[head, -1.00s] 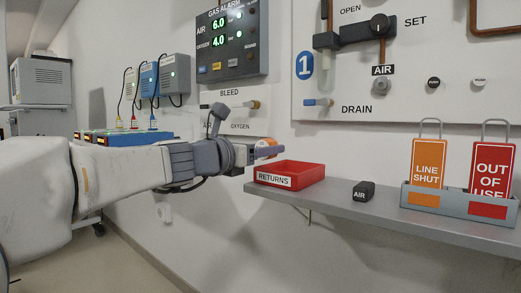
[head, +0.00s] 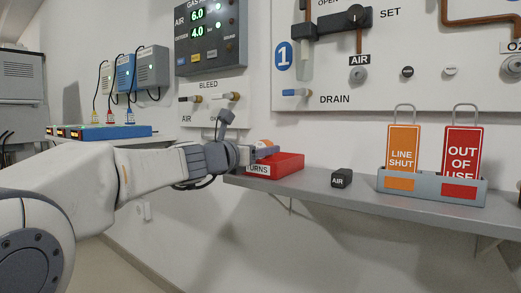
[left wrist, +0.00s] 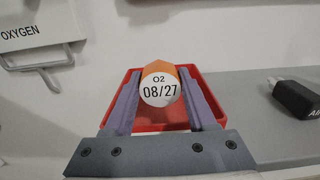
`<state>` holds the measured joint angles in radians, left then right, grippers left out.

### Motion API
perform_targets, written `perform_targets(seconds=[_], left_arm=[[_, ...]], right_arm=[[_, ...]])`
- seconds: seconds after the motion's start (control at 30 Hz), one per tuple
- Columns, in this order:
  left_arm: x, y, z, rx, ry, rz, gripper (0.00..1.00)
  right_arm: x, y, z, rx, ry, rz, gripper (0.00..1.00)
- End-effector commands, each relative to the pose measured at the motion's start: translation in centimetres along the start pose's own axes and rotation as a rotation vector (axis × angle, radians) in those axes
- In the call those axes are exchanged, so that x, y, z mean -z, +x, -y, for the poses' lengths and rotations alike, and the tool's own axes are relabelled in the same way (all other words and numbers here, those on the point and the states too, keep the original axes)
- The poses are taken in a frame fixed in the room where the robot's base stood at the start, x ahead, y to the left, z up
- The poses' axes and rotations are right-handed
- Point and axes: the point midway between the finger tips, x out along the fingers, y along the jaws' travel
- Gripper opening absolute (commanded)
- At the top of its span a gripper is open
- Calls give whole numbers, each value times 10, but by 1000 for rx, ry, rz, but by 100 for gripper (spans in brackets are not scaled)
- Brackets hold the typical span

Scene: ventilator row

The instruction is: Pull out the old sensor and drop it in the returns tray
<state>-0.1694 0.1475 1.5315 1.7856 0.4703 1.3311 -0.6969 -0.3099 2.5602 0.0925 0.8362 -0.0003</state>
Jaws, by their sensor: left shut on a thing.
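The old sensor (left wrist: 160,85) is an orange piece with a white round face marked "O2 08/27". My left gripper (left wrist: 160,92) is shut on it, one finger on each side. In the left wrist view the sensor is over the red returns tray (left wrist: 130,118). In the head view the sensor (head: 264,144) shows as a small orange patch at the left gripper (head: 268,150), by the left part of the red returns tray (head: 290,165) on the shelf. The sensor's far end and most of the tray's floor are hidden. My right gripper is not in view.
A black block marked "AIR" (head: 341,179) lies on the grey shelf (head: 320,190) right of the tray. A rack (head: 430,190) with an orange and a red tag stands further right. The bleed panel (head: 210,104) is on the wall behind the gripper.

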Motion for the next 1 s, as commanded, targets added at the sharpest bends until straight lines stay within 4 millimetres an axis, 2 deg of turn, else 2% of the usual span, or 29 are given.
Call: perform_targets(seconds=[0.17,0.2,0.27,0.57,0.67,0.77,1.0], left_arm=[[0,0,0,0,0,0,0],[0,0,0,0,0,0,72],[0,0,0,0,0,0,92],[0,-1,0,0,0,0,92],[-1,-7,0,0,1,1,92],[-2,-21,-1,-2,1,1,92],[-3,-70,-1,-4,0,1,92]], right_arm=[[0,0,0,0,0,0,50],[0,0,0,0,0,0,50],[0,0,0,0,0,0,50],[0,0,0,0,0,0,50],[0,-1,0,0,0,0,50],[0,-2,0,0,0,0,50],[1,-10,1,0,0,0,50]])
